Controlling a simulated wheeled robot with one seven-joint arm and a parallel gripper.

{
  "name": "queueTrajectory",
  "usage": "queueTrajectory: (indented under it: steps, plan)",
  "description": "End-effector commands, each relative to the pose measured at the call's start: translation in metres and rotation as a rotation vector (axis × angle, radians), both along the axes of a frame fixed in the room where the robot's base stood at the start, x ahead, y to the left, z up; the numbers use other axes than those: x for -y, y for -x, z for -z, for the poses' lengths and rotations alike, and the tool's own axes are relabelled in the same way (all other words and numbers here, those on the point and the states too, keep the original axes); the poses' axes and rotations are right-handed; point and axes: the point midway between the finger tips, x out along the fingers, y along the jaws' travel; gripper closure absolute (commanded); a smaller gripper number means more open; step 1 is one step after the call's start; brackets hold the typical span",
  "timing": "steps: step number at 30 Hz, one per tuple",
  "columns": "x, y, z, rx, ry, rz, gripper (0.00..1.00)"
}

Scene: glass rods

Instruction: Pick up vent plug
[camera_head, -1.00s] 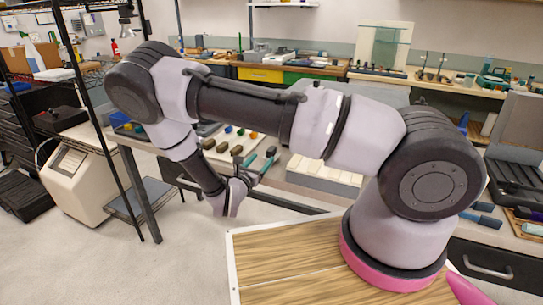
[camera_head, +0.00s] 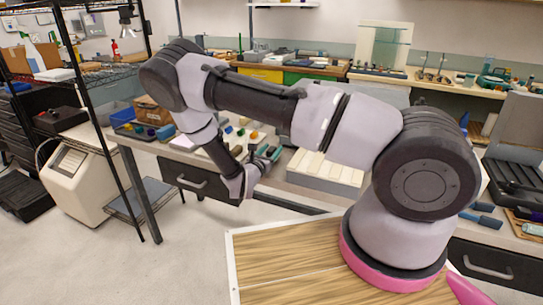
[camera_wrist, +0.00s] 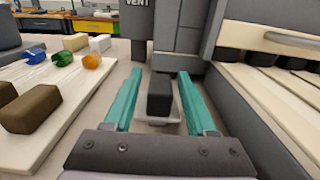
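A small dark block (camera_wrist: 160,97), which appears to be the vent plug, sits on a pale base in the wrist view. It stands in front of a grey apparatus (camera_wrist: 178,38) with the word VENT on a dark panel. My gripper (camera_wrist: 160,74) has two teal fingers, one on each side of the block, with visible gaps to both. It is open and holds nothing. In the head view my gripper (camera_head: 268,154) is over the near edge of the bench, and the plug cannot be made out there.
A pale board (camera_wrist: 62,92) with brown blocks and blue, green and orange pieces lies left of my gripper. A ribbed cream rack (camera_wrist: 265,105) with a grey side wall stands close on the right. It also shows in the head view (camera_head: 325,172).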

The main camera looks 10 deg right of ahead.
Motion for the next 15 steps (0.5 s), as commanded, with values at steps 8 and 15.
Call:
queueTrajectory:
  steps: [8,15]
  plan:
    - [-0.0001,0.0002,-0.0002,0.000,0.000,0.000,1.00]
    - [-0.0005,0.0000,-0.0080,0.001,0.000,0.000,1.00]
